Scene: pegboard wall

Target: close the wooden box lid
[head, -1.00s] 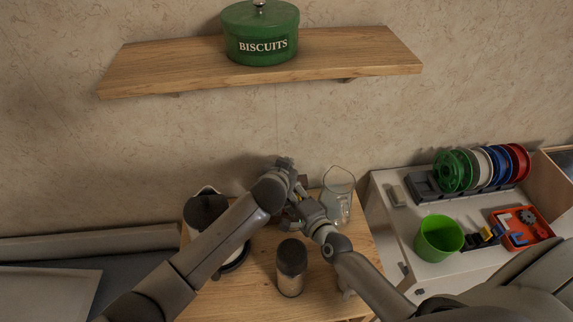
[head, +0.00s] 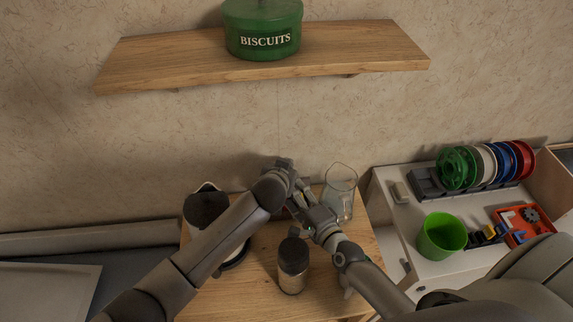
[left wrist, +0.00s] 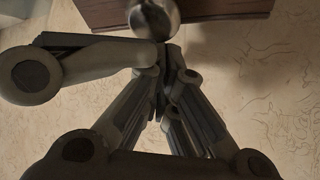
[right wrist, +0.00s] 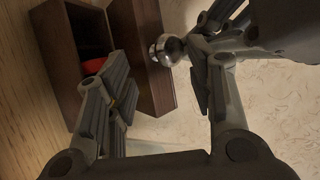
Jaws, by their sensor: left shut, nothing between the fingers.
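The dark wooden box (right wrist: 72,30) shows in the right wrist view with its inside open and something red in it. Its lid (right wrist: 143,55) stands raised beside the opening, with a round metal knob (right wrist: 165,50) on its outer face. The left wrist view shows the lid (left wrist: 225,8) and knob (left wrist: 155,18) at the top. My left gripper (left wrist: 168,52) is shut and empty, its tips just below the knob there. My right gripper (right wrist: 160,88) is open and empty, its fingers spread near the lid. In the head view the arms mostly hide the box.
A glass beaker (head: 340,190) stands right of the grippers. A dark-topped jar (head: 292,265) stands in front, and a dark-topped kettle-like vessel (head: 205,207) at left. A green cup (head: 441,238) is on the right-hand unit. A shelf (head: 150,65) with a biscuit tin (head: 263,35) is above.

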